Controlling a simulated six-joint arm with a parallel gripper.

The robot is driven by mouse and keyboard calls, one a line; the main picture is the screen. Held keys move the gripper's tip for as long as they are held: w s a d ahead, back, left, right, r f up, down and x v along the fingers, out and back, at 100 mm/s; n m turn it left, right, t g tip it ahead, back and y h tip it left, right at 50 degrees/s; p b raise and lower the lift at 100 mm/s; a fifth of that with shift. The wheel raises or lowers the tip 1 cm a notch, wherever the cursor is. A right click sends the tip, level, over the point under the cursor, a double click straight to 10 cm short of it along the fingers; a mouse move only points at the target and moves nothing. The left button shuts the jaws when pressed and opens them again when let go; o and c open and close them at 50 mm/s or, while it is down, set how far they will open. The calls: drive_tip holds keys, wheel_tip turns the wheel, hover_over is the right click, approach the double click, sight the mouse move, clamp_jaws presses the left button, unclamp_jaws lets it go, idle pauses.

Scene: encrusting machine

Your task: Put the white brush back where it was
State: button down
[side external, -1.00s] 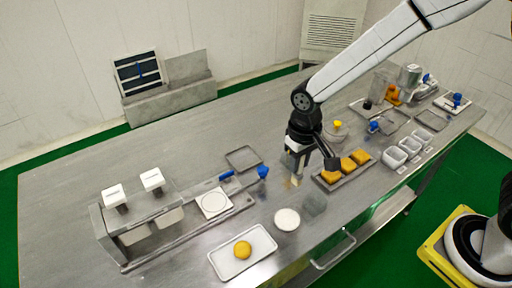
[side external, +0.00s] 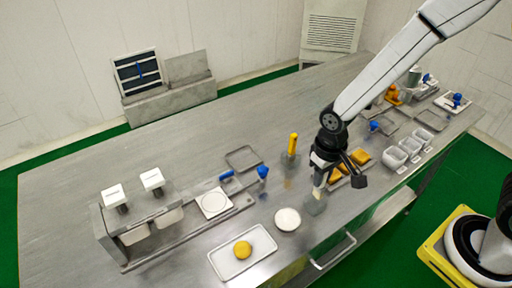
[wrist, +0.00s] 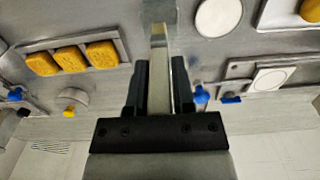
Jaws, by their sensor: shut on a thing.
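My gripper (side external: 322,178) is shut on the white brush (side external: 317,193) and holds it pointing down. The brush also shows in the wrist view (wrist: 158,45), between the two fingers. Its lower end is at or just above a grey block-like holder (side external: 314,207); I cannot tell whether they touch. The holder shows at the top of the wrist view (wrist: 158,11). A yellow-handled tool (side external: 293,143) stands upright in a similar grey holder (side external: 290,160), left of and behind my gripper.
A round white dish (side external: 287,219) lies just left of the brush. A tray of yellow-orange blocks (wrist: 70,58) is close on the other side, partly hidden by my gripper in the side view. A white tray (side external: 228,266) with a yellow round piece stands at the front left.

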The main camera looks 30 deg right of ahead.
sight(317, 196)
drive_tip(key=shift+f, duration=0.75)
drive_tip(key=shift+f, duration=1.75)
drive_tip(key=shift+f, duration=0.15)
drive_tip(key=shift+c, duration=2.3)
unclamp_jaws()
drive_tip(key=shift+r, duration=6.15)
